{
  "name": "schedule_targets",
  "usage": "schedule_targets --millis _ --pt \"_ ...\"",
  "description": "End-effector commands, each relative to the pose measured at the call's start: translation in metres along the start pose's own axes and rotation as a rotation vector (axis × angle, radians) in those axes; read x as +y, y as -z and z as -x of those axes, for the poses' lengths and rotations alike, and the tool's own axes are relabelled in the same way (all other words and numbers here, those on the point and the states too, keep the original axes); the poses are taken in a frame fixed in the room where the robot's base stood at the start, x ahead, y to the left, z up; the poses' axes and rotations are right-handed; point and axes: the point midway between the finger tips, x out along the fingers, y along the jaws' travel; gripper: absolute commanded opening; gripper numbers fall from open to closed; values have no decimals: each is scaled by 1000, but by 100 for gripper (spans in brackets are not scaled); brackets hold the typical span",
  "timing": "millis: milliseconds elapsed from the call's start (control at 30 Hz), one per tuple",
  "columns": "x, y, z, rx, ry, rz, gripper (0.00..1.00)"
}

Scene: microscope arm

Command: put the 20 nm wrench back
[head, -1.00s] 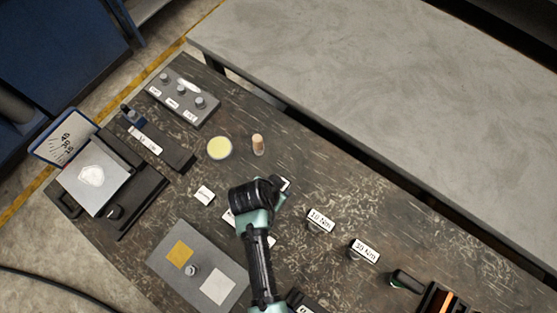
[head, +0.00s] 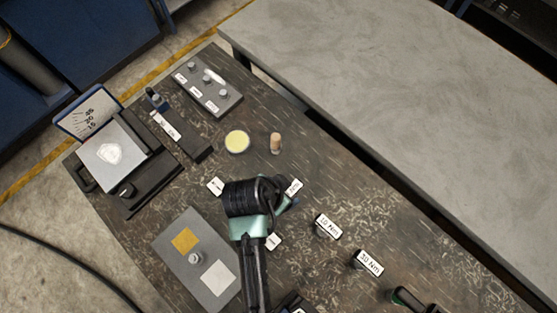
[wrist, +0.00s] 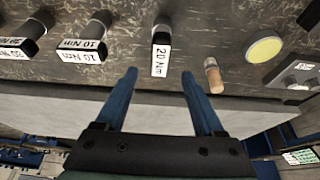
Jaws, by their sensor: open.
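In the head view a partly hidden tag (head: 294,187) beside my gripper appears to be the same one. In the head view my arm hides most of the gripper. I cannot clearly make out the 20 Nm wrench itself. A dark tool with a green part (head: 403,297) lies at the bottom right of the head view; its rating is not readable.
A wooden peg (head: 276,143), a yellow disc (head: 237,142), a grey block with knobs (head: 207,88) and a grey plate (head: 195,258) share the dark bench. A bare grey table (head: 400,100) lies beyond.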

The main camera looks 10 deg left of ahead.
Motion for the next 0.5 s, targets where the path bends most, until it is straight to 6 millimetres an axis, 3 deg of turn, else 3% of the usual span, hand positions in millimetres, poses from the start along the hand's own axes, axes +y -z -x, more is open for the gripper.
schedule_targets --millis 200,500 --pt "-1 0 35 1 2 0 70" --pt "-2 2 52 5 8 0 70"
